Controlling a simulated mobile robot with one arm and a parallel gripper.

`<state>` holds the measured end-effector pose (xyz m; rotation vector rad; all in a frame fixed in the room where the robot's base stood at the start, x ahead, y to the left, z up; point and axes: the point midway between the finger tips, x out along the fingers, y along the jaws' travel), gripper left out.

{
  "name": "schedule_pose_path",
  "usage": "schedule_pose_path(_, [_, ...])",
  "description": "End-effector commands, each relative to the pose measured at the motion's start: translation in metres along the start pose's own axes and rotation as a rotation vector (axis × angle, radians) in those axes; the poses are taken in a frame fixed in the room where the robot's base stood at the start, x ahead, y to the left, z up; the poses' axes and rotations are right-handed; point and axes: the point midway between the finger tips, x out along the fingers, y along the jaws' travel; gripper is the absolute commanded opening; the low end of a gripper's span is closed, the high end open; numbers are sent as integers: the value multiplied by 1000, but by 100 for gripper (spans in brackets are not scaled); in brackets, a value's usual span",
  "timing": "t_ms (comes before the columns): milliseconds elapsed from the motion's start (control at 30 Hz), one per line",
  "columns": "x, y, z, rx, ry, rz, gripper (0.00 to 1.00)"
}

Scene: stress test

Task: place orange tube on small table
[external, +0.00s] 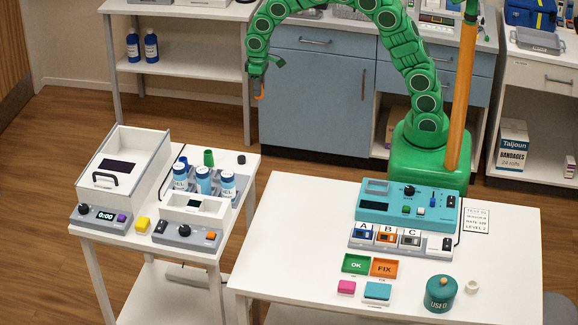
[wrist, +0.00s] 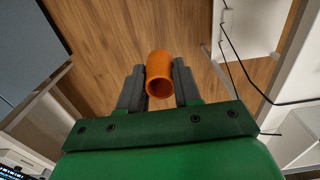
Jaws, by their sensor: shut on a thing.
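An orange tube (wrist: 160,74) with an open end sits between the two dark fingers of my gripper (wrist: 160,88) in the wrist view. The fingers are shut on it. In the external view my gripper (external: 258,84) hangs high over the floor behind the tables, and only a thin bit of orange (external: 262,96) shows there. The smaller white table (external: 190,243) stands at the left in the external view, nearer the camera than my gripper. My gripper is apart from it.
The larger white table (external: 290,235) stands right, with a teal device (external: 410,205). Blue cabinets (external: 310,95) line the back.

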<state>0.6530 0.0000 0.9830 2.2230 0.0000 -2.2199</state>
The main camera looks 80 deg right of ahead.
Motion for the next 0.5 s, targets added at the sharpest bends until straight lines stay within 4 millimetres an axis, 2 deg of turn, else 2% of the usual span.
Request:
schedule_pose_path(33, [-15,0,-1,0,5,0,0])
schedule_pose_path(100, [-30,0,-2,0,7,0,0])
schedule_pose_path(333, [-73,0,-1,0,2,0,0])
schedule_pose_path(367, [-78,-1,-1,-4,1,0,0])
schedule_pose_path(500, [-75,-25,-10,-131,-1,1,0])
